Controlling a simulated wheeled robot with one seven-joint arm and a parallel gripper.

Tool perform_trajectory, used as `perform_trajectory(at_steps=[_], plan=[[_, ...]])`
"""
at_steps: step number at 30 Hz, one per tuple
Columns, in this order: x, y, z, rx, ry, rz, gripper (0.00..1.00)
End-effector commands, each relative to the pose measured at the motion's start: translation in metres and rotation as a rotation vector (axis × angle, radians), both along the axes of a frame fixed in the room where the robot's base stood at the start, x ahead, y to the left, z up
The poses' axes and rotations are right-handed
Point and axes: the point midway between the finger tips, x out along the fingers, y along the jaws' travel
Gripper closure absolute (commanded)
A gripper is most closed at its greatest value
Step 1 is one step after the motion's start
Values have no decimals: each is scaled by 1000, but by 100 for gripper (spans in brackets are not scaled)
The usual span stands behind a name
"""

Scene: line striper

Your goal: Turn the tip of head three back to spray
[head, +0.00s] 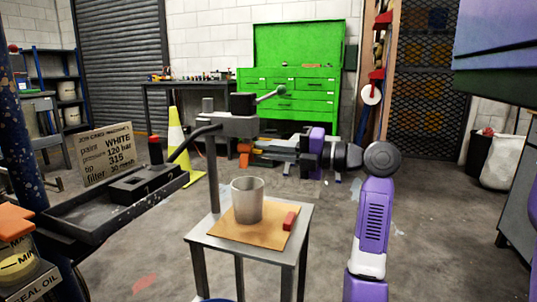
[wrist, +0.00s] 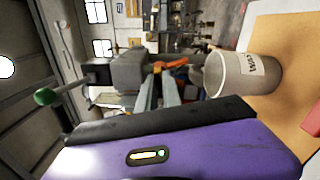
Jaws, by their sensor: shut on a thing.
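The spray head is a grey block (head: 238,126) on a post, with a black box on top and a lever ending in a grey-green ball (head: 281,90). It also shows in the wrist view (wrist: 130,70). A small orange tip (wrist: 174,63) sits beside the block. In the head view it is a small orange patch (head: 245,147) under the block. My gripper (wrist: 160,76) reaches in from the right and is shut on the orange tip. The tip's exact angle and any head number are too small to tell.
A small table (head: 203,238) stands below, with a brown sheet (head: 228,226), a grey cup (head: 248,200) and a red block (head: 290,220). A black tray arm (head: 110,205) is at left.

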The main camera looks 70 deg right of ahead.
Motion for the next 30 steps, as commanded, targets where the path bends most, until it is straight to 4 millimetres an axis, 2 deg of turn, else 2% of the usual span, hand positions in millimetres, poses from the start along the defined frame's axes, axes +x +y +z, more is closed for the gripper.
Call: perform_trajectory(at_steps=[12, 16, 22, 23, 26, 30], plan=[[3, 2, 0, -516, -38, 6, 100], [3, 2, 0, -583, -44, 6, 100], [3, 2, 0, -590, -45, 6, 100], [3, 2, 0, -590, -45, 6, 87], [2, 2, 0, -589, -45, 5, 67], [2, 1, 0, -588, -44, 3, 66]])
